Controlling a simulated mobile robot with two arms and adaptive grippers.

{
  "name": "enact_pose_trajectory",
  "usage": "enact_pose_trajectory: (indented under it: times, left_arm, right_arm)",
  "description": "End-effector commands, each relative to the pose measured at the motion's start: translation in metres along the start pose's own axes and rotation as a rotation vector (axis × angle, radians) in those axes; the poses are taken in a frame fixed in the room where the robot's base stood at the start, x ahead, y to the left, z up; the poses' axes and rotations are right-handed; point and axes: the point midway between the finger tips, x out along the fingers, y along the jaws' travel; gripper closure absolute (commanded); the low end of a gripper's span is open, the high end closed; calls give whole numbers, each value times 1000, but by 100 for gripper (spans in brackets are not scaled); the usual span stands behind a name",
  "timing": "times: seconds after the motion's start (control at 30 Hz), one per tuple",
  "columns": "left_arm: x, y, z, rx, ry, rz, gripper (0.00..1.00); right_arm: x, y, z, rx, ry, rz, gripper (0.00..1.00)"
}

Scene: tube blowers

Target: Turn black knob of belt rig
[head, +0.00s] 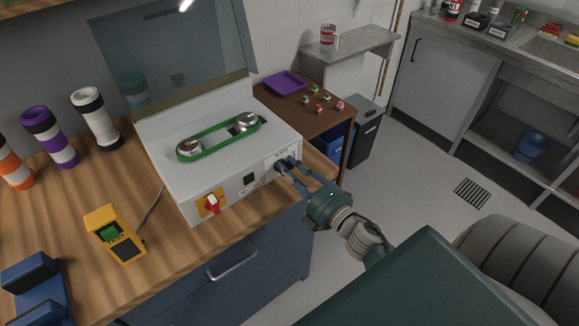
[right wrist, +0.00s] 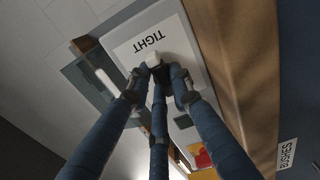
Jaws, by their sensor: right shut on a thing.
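The belt rig (head: 240,182) is a white box on the wooden bench, with a green belt (head: 222,137) around two silver pulleys on top and a clear raised cover (head: 170,62) behind. My right gripper (head: 287,166) is at the right end of its front face, shut on the black knob. In the right wrist view, my three blue fingers (right wrist: 160,82) close around the black knob (right wrist: 162,76), just beside the label TIGHT (right wrist: 147,42). The fingers hide most of the knob. My left gripper is not in view.
A red switch on a yellow plate (head: 211,204) is at the left of the rig's front. A yellow handheld meter (head: 114,234) lies on the bench (head: 165,245). Striped tubes (head: 95,118) stand behind. A brown table (head: 325,122) with a purple tray (head: 285,83) is beyond the rig.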

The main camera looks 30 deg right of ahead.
Motion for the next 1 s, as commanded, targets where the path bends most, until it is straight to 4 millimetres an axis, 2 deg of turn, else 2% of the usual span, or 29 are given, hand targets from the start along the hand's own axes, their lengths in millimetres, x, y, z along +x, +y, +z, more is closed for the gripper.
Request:
enact_pose_trajectory:
  times: [0.57, 0.6, 0.67, 1.0]
  left_arm:
    - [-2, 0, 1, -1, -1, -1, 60]
    - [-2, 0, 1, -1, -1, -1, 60]
    - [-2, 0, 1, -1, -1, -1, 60]
    - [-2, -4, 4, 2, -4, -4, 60]
  right_arm:
    - [0, -2, 0, 37, -1, -2, 100]
    - [0, -2, 0, 37, -1, -2, 72]
    - [0, -2, 0, 37, -1, -2, 60]
    - [-3, -1, 0, 35, 0, -1, 60]
